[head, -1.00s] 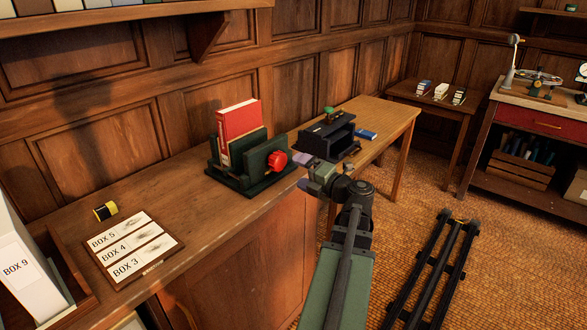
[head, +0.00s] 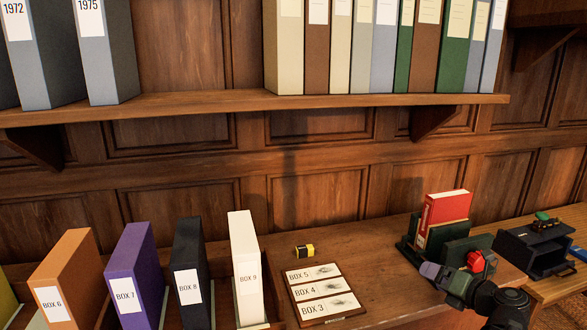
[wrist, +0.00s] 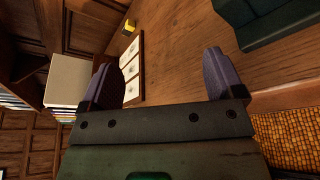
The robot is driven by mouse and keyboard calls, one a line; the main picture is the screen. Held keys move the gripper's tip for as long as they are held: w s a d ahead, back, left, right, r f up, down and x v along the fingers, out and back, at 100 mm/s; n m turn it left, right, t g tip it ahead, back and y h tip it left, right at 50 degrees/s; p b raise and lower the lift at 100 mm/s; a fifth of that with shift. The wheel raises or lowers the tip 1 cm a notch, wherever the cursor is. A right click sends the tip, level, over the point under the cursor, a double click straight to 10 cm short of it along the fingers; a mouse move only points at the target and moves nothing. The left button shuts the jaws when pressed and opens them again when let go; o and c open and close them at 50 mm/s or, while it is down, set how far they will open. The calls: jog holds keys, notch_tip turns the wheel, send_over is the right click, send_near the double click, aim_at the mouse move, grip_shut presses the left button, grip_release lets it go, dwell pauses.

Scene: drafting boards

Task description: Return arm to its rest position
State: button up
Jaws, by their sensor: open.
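My gripper (head: 430,270) shows at the lower right of the head view, with a purple-grey fingertip in front of the bench. In the wrist view my gripper (wrist: 160,78) has its two fingers spread wide apart, with nothing between them but the wooden bench top (wrist: 175,60).
The green stand (head: 408,250) holds a red book (head: 443,215). A label board (head: 325,295) and a yellow-black roll (head: 304,250) lie on the bench. Box files, including purple BOX 7 (head: 130,270), stand at left. A binder shelf (head: 200,103) hangs above. A dark machine (head: 535,250) stands at right.

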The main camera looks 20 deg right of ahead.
jog(key=w+a+r+n+g+y+p, duration=0.1)
jog(key=w+a+r+n+g+p, duration=0.15)
jog(key=a+n+p, duration=0.4)
jog(key=w+a+r+n+g+y+p, duration=0.1)
jog(key=w+a+r+n+g+p, duration=0.2)
jog(key=a+n, duration=0.55)
jog(key=w+a+r+n+g+p, duration=0.1)
jog(key=a+n+g+p, duration=0.3)
jog(key=a+n, duration=0.4)
jog(key=s+a+r+n+g+h+p, duration=0.2)
jog(key=a+n+p, duration=0.2)
jog(key=a+n, duration=0.3)
jog(key=s+a+r+n+g+h+p, duration=0.2)
jog(key=a+n+p, duration=0.3)
jog(key=n, duration=0.8)
jog(key=shift+s+a+r+g+h, duration=0.35)
jog(key=shift+a+g+h, duration=0.15)
jog(key=shift+a+g, duration=0.3)
dwell(2.9)
